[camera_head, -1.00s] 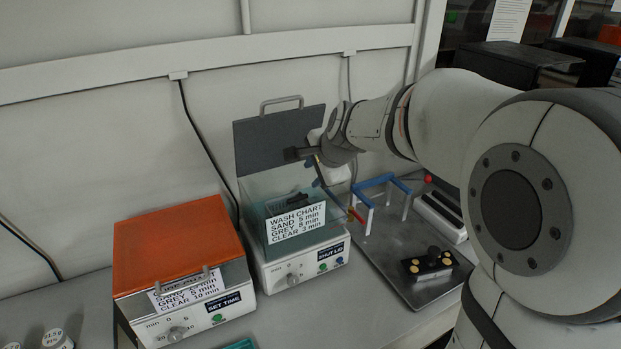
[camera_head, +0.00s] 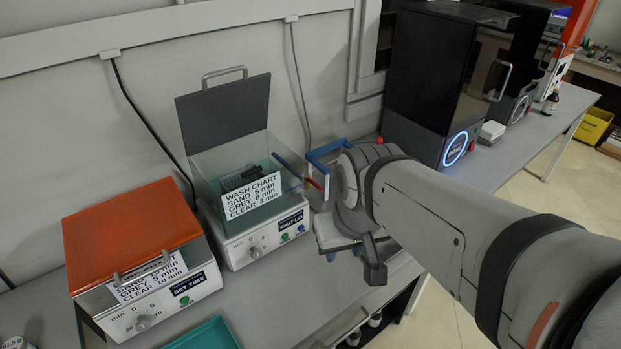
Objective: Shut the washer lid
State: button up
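The washer (camera_head: 232,252) stands on the bench with its grey lid (camera_head: 225,112) raised upright at the back. A metal handle (camera_head: 224,72) is along the lid's top edge. The clear tank (camera_head: 200,160) is open on top and holds a dark part (camera_head: 242,178). A label on its front reads WASH CHART. My gripper (camera_head: 372,262) is low to the right of the washer, pointing down near the bench's front edge and apart from the lid. I cannot make out both fingers, so its opening is unclear.
An orange-lidded unit (camera_head: 130,225) stands left of the washer. A teal tray (camera_head: 205,335) lies in front. A blue-topped rack (camera_head: 325,152) and a blue rod with a red end (camera_head: 290,168) are right of the tank. A dark printer (camera_head: 430,70) stands farther right.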

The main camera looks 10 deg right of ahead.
aim_at(208, 118)
jog(key=u, duration=1.55)
jog(key=k, duration=1.1)
jog(key=z, duration=0.7)
jog(key=i, duration=1)
jog(key=z, duration=0.05)
